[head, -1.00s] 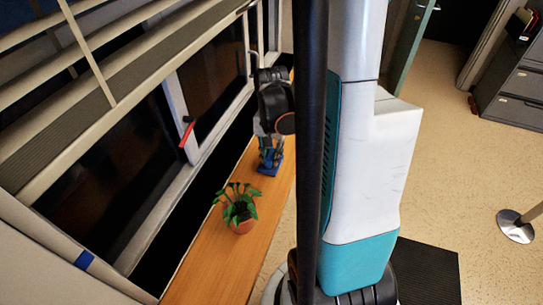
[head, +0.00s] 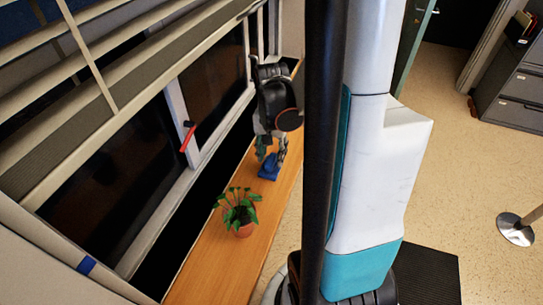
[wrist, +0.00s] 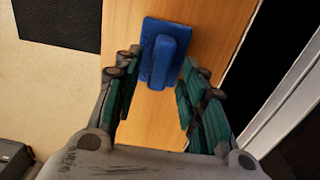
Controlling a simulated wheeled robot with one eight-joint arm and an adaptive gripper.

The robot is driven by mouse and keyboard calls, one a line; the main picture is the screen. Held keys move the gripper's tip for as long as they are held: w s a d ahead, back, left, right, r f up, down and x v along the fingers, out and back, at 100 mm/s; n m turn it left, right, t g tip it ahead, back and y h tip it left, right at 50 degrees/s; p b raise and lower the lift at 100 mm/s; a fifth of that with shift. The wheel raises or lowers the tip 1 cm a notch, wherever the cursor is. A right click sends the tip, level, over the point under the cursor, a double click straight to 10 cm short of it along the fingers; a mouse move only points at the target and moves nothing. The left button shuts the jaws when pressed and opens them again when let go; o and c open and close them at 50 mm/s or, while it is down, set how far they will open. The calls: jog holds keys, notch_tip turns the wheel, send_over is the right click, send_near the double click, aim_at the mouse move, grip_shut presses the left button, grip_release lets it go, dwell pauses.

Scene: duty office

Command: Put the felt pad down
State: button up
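The blue felt pad (head: 268,173), a flat base with a raised block along its middle, lies on the wooden ledge (head: 212,250) beyond the potted plant. In the wrist view the pad (wrist: 158,70) lies flat on the wood, just past my fingertips. My gripper (head: 271,152) is above the pad, pointing down.
A potted plant (head: 240,215) stands on the ledge nearer the camera. Windows with a red handle (head: 188,136) run along the left. Filing cabinets (head: 512,88) and a post base (head: 515,229) stand to the right. A dark mat (wrist: 60,22) lies on the floor.

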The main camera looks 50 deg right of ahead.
aim_at(272, 158)
notch_tip(272, 158, up, 10)
jog(key=p, duration=0.2)
dwell(0.5)
